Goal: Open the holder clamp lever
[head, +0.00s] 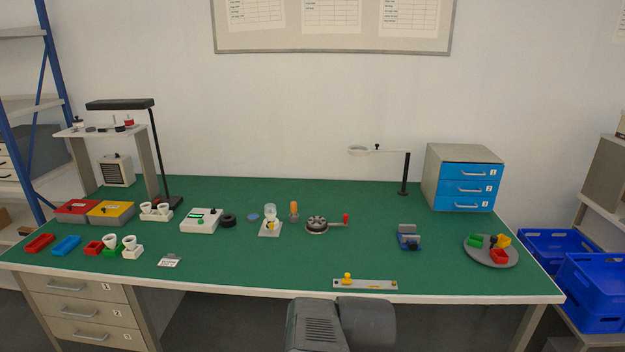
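I cannot tell for certain which piece is the holder with the clamp lever. A small white stand (269,229) near the middle of the green table carries a clear bulb-like piece (271,211) and a small yellow part (270,226). To its right, a round dark device (317,224) has an arm ending in a red knob (346,218), pointing right. A grey plate (378,284) with a yellow knob (347,277) lies at the front edge. Lever positions are too small to read. Dark grey parts of my arm show at the bottom centre; my gripper is not visible.
A blue and grey fixture (409,240) and a round tray (482,259) with coloured bins stand right. A blue-drawer cabinet (464,178) and a ring on a post (404,185) stand behind. Left are a tester box (201,221), cups and bins. The table's front middle is mostly clear.

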